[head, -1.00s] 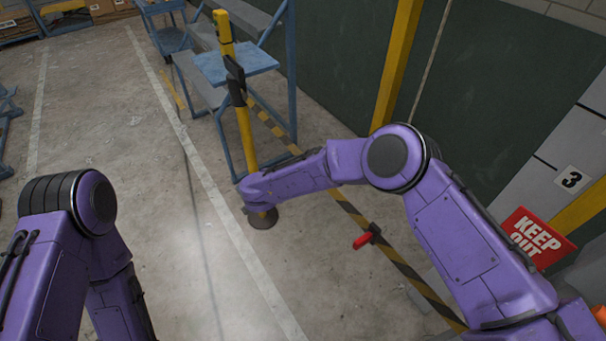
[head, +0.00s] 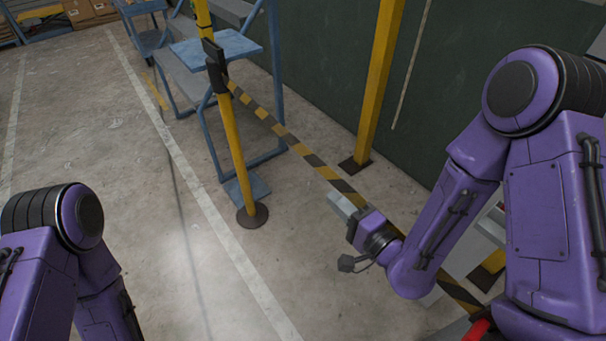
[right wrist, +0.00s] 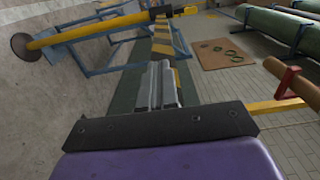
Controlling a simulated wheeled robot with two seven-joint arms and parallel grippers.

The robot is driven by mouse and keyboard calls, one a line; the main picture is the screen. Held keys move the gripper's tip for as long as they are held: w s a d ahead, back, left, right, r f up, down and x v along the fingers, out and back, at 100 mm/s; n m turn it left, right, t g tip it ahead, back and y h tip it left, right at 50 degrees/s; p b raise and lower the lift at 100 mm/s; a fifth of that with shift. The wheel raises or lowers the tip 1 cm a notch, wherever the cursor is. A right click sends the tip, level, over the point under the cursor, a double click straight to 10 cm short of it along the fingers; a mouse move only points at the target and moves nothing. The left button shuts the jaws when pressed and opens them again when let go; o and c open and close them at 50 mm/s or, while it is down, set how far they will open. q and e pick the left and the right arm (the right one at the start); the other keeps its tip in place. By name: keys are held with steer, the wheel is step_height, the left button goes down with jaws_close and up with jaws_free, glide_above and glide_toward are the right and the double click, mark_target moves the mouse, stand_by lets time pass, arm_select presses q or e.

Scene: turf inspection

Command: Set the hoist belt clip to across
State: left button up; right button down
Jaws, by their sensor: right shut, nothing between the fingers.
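The black-and-yellow striped belt (head: 290,138) runs from a black head (head: 214,66) on a yellow post (head: 234,150) down to the lower right, passing behind my right arm. Its lower right end is hidden, and I cannot make out the clip itself. My right gripper (head: 338,201) is shut and empty, close to the belt's middle in the picture; whether it touches is unclear. In the right wrist view, its two grey fingers (right wrist: 158,68) lie together, with the striped belt (right wrist: 163,38) beyond them. My left gripper is out of view.
A blue step frame (head: 225,48) stands behind the post. A yellow pillar (head: 380,80) stands by the dark green wall. The right wrist view shows a brown mat (right wrist: 222,56), green rolls (right wrist: 275,24) and a red piece (right wrist: 288,82) by a yellow bar. Floor left of the post is clear.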

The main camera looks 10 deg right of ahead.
steer(key=b+x, duration=0.5)
steer(key=x, duration=0.7)
steer(key=shift+w, duration=0.25)
steer(key=shift+a, duration=0.1)
stand_by(0.8)
